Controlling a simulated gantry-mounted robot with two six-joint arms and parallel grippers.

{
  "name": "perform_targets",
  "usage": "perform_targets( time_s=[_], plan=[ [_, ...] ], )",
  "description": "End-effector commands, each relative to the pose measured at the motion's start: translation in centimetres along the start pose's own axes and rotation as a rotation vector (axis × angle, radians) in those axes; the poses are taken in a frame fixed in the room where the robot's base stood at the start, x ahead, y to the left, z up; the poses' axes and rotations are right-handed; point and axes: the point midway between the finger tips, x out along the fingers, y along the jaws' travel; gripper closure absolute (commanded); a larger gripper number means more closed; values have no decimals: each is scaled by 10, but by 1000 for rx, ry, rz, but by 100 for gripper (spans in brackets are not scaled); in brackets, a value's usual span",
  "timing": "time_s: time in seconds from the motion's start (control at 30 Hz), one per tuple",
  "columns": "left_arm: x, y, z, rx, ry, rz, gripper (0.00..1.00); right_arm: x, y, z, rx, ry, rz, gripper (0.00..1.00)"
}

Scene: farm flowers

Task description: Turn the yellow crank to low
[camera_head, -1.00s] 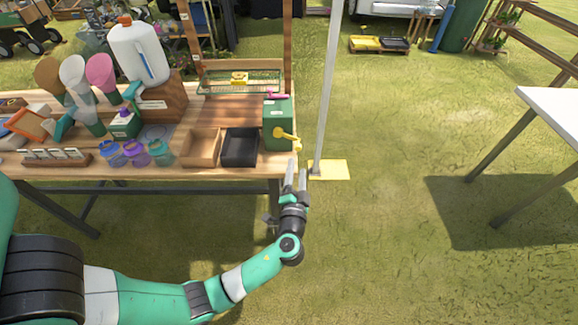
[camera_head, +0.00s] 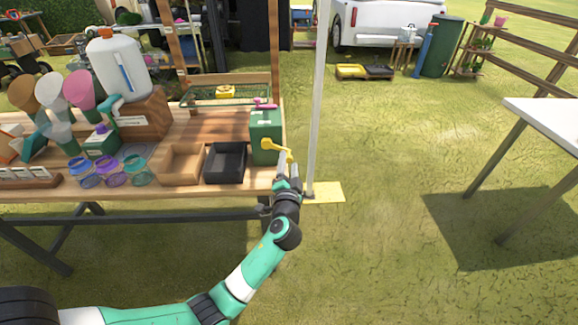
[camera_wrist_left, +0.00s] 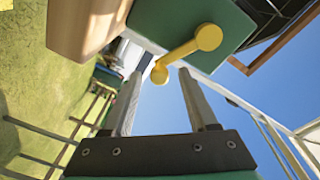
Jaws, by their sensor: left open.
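The yellow crank (camera_head: 275,147) is on the front face of a green box (camera_head: 265,127) at the right end of the wooden table. Its arm slants down to the right, ending in a knob. My left gripper (camera_head: 288,161) is open at the table's right front corner, its fingertips close to the crank's knob. In the left wrist view the crank (camera_wrist_left: 185,50) lies just beyond the open fingers (camera_wrist_left: 158,92), with its knob near the space between the tips. I cannot tell whether they touch. My right gripper is not in view.
A black tray (camera_head: 225,167) and a wooden tray (camera_head: 178,167) sit left of the green box. A grey pole (camera_head: 317,110) stands close to the right of my gripper. Open grass lies further right, before a white table (camera_head: 545,122).

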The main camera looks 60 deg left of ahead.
Motion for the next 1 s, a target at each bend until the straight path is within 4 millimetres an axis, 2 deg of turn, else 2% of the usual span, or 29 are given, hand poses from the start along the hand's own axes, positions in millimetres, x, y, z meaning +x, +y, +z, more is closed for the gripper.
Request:
perform_targets(
  time_s=[0.03,0.17,0.47,0.7,0.8,1.0],
  plan=[
    [8,2,1,-1,-2,-1,41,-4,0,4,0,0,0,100],
    [20,1,1,1,-1,0,41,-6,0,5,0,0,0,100],
    [23,0,0,1,0,1,41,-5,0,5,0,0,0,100],
    [23,0,0,1,0,1,85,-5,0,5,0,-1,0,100],
    [23,1,0,1,0,1,100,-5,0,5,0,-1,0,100],
    [23,1,0,1,0,1,100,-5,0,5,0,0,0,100]
  ],
)
